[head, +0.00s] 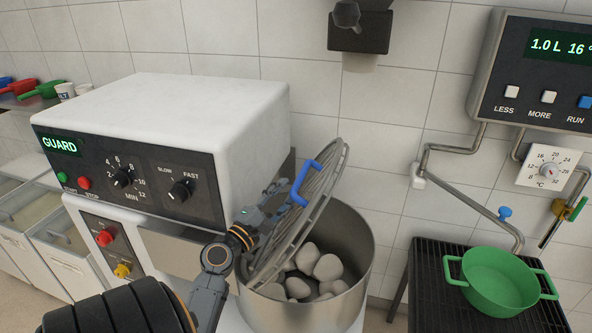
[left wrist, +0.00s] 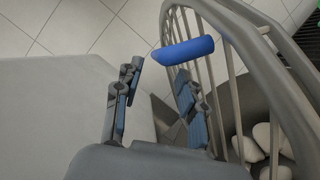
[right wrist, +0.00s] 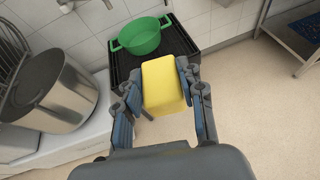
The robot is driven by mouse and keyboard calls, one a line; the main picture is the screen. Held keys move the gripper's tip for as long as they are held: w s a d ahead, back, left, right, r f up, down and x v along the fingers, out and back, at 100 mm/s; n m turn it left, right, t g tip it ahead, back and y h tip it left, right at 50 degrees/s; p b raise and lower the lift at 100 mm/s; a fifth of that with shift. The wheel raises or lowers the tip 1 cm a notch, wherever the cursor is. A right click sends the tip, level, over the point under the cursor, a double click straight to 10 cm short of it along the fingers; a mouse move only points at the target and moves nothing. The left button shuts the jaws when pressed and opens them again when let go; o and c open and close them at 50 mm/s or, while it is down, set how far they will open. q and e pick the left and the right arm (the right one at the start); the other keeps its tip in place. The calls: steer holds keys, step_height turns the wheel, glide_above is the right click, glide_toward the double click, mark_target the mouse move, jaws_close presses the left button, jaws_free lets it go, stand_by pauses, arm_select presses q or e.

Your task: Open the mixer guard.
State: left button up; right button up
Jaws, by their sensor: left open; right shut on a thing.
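The mixer guard (head: 310,205), a grey wire grille, stands tilted up steeply over the steel mixer bowl (head: 345,265), which holds several pale lumps. Its blue handle (head: 305,184) is near the guard's upper edge. My left gripper (head: 268,203) is open beside the guard, just left of the handle. In the left wrist view the blue handle (left wrist: 186,50) lies just past my open left fingertips (left wrist: 160,82), nearer the right finger; whether they touch is unclear. My right gripper (right wrist: 158,92) is shut on a yellow block (right wrist: 162,86), outside the head view.
The white mixer head (head: 190,92) with its lit GUARD display (head: 59,145) stands left of the bowl. A green pot (head: 500,280) sits on a black rack (head: 425,275) at the right. A dark fixture (head: 359,30) hangs on the wall above the bowl.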

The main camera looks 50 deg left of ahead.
arm_select(q)
steer(key=shift+v, duration=2.3)
steer(key=shift+w, duration=0.1)
